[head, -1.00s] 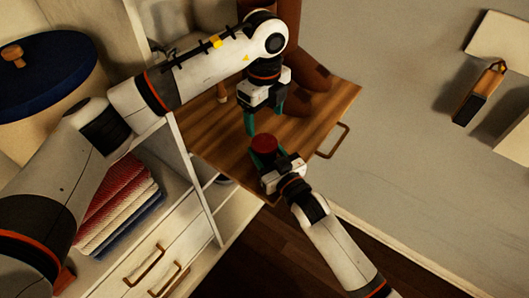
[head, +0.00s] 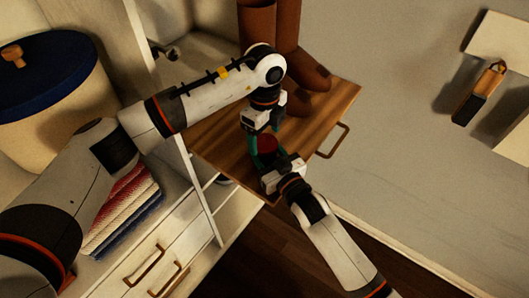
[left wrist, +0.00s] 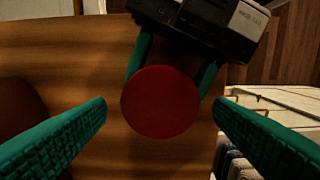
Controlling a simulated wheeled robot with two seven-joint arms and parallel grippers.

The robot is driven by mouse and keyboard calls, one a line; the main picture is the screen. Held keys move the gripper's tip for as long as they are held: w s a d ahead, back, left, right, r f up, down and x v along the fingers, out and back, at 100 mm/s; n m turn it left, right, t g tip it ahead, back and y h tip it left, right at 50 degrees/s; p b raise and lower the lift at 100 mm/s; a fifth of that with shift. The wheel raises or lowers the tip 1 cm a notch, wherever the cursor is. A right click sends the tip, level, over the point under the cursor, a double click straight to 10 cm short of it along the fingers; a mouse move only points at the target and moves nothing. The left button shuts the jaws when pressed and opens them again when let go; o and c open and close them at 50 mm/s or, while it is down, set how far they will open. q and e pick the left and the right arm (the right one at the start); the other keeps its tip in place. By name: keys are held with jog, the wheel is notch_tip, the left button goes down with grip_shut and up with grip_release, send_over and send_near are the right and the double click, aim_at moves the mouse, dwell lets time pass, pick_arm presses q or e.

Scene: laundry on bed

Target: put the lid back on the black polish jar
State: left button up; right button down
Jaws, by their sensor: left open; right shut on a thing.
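A round, flat-topped red thing (head: 269,145), which looks like the jar's lid, is over the wooden board; it also shows in the left wrist view (left wrist: 160,102). My right gripper (head: 272,164) is shut on it or on something just beneath it, with teal fingers on both sides. My left gripper (head: 258,145) is open and points down over the red thing. In the left wrist view its fingers stand apart on either side of the red disc, with visible gaps. I cannot make out a black jar; anything beneath the disc is hidden.
Brown boots (head: 285,50) stand at the back of the wooden board (head: 325,110), close behind my left gripper. The board has a handle (head: 334,140) on its right. A blue-lidded bin (head: 45,75) and folded cloths (head: 125,215) are at the left.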

pick_arm(q)
jog(key=shift+f, duration=0.9)
